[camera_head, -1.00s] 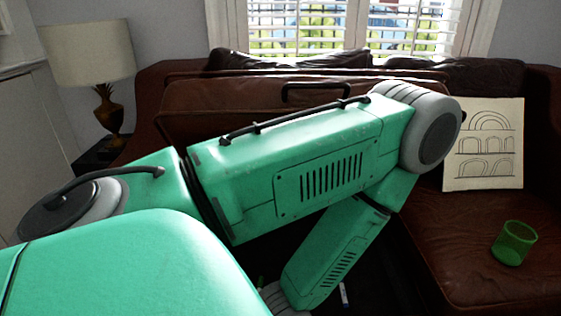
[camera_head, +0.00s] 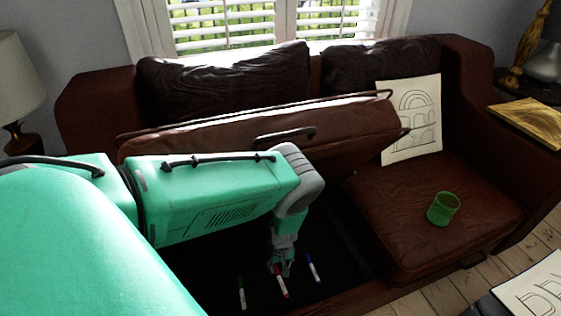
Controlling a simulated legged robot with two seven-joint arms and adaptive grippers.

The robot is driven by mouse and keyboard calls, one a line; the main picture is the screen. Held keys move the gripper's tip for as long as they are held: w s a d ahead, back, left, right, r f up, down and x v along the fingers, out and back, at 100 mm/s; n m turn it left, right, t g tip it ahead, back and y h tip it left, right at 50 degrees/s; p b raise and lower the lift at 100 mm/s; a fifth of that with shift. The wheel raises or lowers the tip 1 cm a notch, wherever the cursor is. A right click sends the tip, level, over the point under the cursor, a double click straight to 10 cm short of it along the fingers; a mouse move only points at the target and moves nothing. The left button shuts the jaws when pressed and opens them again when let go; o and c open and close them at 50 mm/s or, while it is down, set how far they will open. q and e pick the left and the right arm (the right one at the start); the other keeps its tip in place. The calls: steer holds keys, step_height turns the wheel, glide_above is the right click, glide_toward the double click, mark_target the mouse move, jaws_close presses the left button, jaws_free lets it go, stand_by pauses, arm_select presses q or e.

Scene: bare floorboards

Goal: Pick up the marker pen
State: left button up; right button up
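Three marker pens lie in the dark storage space under the lifted left sofa seat: a green one (camera_head: 241,293), a red one (camera_head: 282,284) and a blue one (camera_head: 312,267). My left gripper (camera_head: 280,269) points down, with its fingers spread at the far end of the red marker. I cannot tell whether it touches that pen. The far tip of the red marker is partly hidden by the fingers. My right gripper is not in view.
The lifted seat (camera_head: 350,122) leans behind my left arm. A green cup (camera_head: 443,209) stands on the right seat cushion (camera_head: 400,205), near a propped arch drawing (camera_head: 412,115). The sofa's front edge (camera_head: 385,293) bounds the storage space. Floorboards (camera_head: 480,280) show at the lower right.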

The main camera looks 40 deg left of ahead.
arm_select(q)
steer(key=w, duration=0.1)
steer(key=b, duration=0.7)
glide_above(282, 283)
steer(key=f, duration=0.8)
steer(key=shift+w+a+f, duration=0.1)
steer(key=shift+w+a, duration=0.05)
steer(key=shift+w, duration=0.2)
steer(key=shift+s+f+b, duration=0.15)
steer(key=shift+f+b, duration=0.2)
steer(key=shift+f, duration=0.25)
steer(key=f, duration=0.1)
steer(key=f+b, duration=0.2)
steer(key=shift+s+d+f, duration=0.25)
steer(key=shift+f, duration=0.1)
steer(key=shift+f+b, duration=0.3)
steer(key=shift+b, duration=0.2)
steer(key=shift+a, duration=0.1)
steer(key=shift+r, duration=0.1)
jaws_close()
